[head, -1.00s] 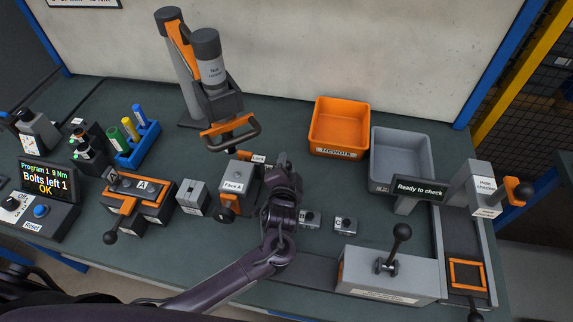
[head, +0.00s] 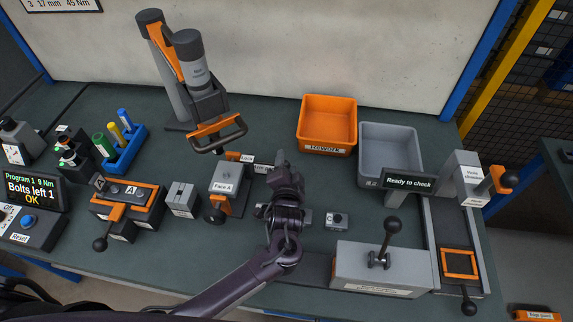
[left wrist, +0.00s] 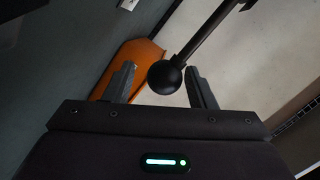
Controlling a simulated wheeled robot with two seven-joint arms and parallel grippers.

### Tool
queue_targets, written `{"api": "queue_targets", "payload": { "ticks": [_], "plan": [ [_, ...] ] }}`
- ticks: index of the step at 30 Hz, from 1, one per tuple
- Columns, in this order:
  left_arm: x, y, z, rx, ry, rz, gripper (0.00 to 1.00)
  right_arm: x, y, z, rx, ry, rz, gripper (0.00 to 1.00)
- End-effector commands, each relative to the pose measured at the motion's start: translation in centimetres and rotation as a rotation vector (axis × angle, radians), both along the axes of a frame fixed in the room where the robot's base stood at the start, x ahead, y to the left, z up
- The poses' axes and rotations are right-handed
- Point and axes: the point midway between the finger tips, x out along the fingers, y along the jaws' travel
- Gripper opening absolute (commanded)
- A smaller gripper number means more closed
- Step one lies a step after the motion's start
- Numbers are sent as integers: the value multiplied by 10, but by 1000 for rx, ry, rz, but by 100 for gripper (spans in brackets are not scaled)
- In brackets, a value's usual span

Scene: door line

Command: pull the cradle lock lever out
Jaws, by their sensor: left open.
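The cradle (head: 229,187) is a grey block marked Face A, left of centre on the bench in the head view. A Lock label and a small orange part sit at its back right. My left gripper (head: 280,160) is just right of the cradle, apart from it. In the left wrist view a black ball knob (left wrist: 166,77) on a dark rod stands between the two open fingers of my left gripper (left wrist: 163,78); I take it for the lock lever's knob. Neither finger visibly grips it. In the head view my gripper hides the knob. My right gripper is not in view.
An orange tool handle (head: 217,130) hangs behind the cradle. An orange Rework bin (head: 327,148) and a grey bin (head: 389,175) stand at the back right. A small grey block (head: 336,220) lies right of my forearm. A grey lever box (head: 382,268) is at the front right.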

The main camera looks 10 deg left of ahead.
Motion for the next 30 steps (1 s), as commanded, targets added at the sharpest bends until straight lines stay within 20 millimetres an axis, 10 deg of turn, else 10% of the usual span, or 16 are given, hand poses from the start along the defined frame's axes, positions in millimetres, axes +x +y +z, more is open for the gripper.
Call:
{"api": "queue_targets", "payload": {
  "ticks": [18,30],
  "plan": [
    [-70,-11,14,0,0,-1,51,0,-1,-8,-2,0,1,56],
    [-76,-12,17,1,0,-1,51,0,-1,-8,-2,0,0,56]
  ]
}}
